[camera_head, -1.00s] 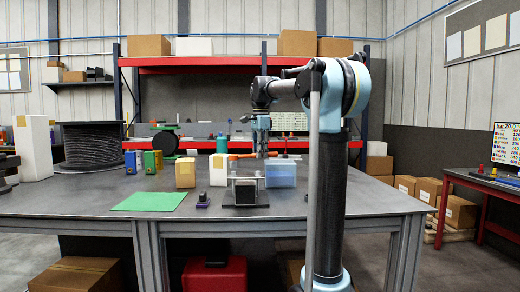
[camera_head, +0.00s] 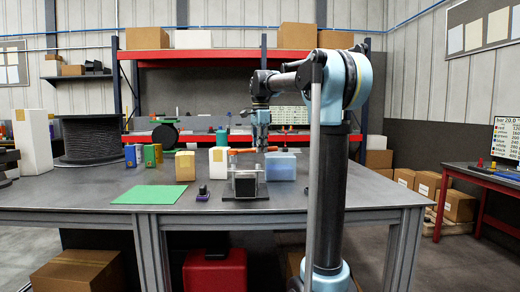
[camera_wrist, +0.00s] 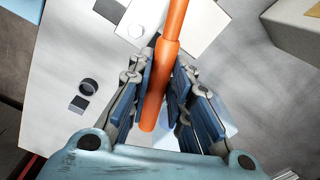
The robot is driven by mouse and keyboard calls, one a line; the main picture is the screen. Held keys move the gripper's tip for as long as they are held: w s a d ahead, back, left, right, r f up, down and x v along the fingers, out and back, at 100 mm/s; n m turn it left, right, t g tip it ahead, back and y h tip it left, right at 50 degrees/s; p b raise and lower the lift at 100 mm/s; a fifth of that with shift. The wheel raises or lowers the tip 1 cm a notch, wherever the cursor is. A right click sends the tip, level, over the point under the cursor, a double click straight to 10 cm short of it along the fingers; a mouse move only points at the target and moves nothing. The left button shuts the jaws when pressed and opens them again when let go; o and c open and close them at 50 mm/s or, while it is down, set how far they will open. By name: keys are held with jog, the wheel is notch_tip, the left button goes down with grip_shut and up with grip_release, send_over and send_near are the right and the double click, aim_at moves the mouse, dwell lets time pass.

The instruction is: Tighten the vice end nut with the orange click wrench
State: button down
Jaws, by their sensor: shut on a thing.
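The orange wrench (camera_wrist: 168,60) lies between the blue-padded fingers of my gripper (camera_wrist: 160,100), which is shut on its handle. In the wrist view the wrench runs up out of the top edge, so its working end is hidden. In the head view the orange wrench (camera_head: 243,151) is held roughly level above the table at my gripper (camera_head: 262,149).
A dark block in a pale frame (camera_head: 245,187) stands below the wrench. A blue translucent bin (camera_head: 281,167), a white carton (camera_head: 218,164) and a tan carton (camera_head: 185,166) stand close by. A green mat (camera_head: 152,195) lies front left. The table's front right is clear.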

jog(key=shift+f, duration=1.25)
jog(key=shift+s+d+m, duration=0.2)
jog(key=shift+s+m, duration=0.7)
jog(key=shift+s, duration=0.05)
jog(key=shift+s+d+m, duration=0.15)
jog(key=shift+s+m, duration=0.75)
jog(key=shift+r, duration=2.6)
